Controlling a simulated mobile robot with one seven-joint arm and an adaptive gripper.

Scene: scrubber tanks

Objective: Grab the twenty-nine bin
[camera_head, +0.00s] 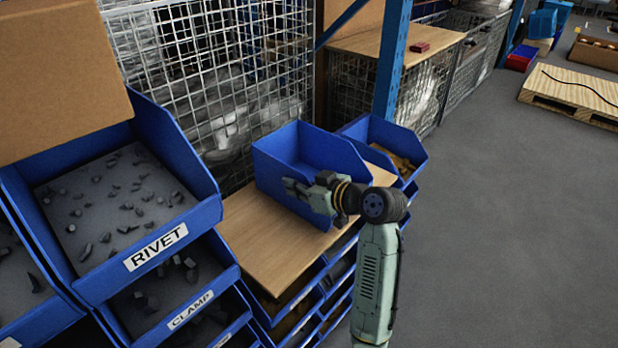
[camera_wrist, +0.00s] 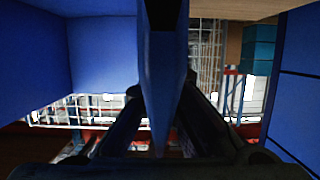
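A blue open-topped bin (camera_head: 335,154) sits on a wooden board in the head view, in front of the wire cage. No label or number on it can be read. My gripper (camera_head: 303,191) reaches in from the right and lies at the bin's near wall, which it partly hides. In the wrist view a blue wall (camera_wrist: 163,75), seen edge-on, stands between the two dark fingers of my gripper (camera_wrist: 163,92). The fingers close in on both sides of that wall and look to touch it. The fingertip contact itself is dark.
Blue bins labelled RIVET (camera_head: 155,247) and CLAMP (camera_head: 192,310) stand at the left. Another blue bin (camera_head: 412,146) with brown contents is just right of the board (camera_head: 262,245). A blue post (camera_head: 391,60) rises behind.

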